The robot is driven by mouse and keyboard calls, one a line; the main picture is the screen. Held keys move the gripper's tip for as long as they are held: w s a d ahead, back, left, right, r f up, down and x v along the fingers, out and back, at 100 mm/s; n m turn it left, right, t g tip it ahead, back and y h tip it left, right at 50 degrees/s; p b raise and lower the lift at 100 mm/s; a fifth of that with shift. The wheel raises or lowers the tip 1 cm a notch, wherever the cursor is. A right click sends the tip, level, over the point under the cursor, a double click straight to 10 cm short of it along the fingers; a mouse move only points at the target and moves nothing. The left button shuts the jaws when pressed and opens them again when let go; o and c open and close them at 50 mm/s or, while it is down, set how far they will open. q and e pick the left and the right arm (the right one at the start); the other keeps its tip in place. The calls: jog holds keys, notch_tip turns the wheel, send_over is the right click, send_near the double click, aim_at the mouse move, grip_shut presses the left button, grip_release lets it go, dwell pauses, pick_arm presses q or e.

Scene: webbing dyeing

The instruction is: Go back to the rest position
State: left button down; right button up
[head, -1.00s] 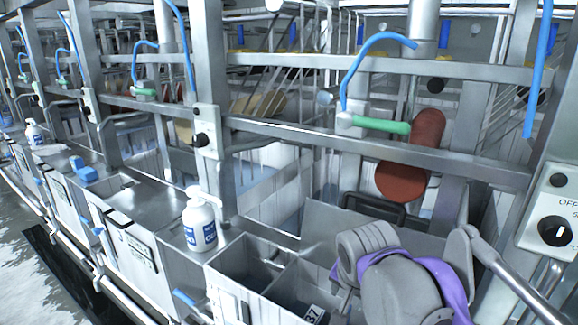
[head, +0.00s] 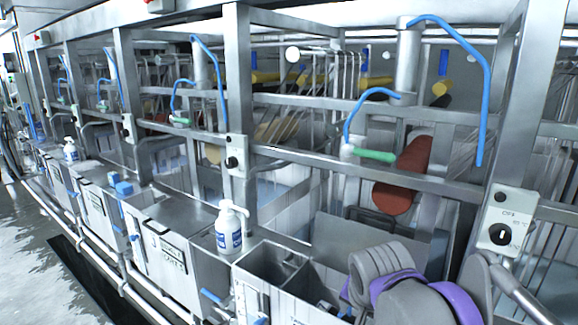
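No gripper fingers show in the head view. A grey jointed arm link of mine with purple bands is at the lower right, over the edge of the open metal bins (head: 270,262). Whether either gripper is open or shut is out of sight. The dyeing machine's metal frame (head: 300,160) fills most of the view.
A white pump bottle (head: 229,230) stands on the ledge left of the bins. A control box with a black knob (head: 505,225) is at right. Open floor (head: 35,235) lies at left.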

pick_arm(q)
jog(key=shift+w+f+b, duration=0.2)
jog(key=shift+f+b, duration=0.1)
jog(key=shift+f, duration=0.15)
pick_arm(e)
jog(key=s+d+f+n, duration=0.2)
jog(key=s+f+n, duration=0.1)
jog(key=s+f, duration=0.6)
jog(key=s+d+f+n, duration=0.2)
jog(key=s+f+n, duration=0.1)
jog(key=s+f, duration=0.6)
notch_tip(320, 180, down, 4)
jog(key=shift+d+r+n+y, duration=0.15)
jog(key=shift+d+n+y, duration=0.15)
jog(key=shift+n, duration=0.1)
pick_arm(q)
jog(key=shift+s, duration=0.1)
pick_arm(e)
jog(key=shift+s, duration=0.1)
jog(key=shift+c, duration=0.3)
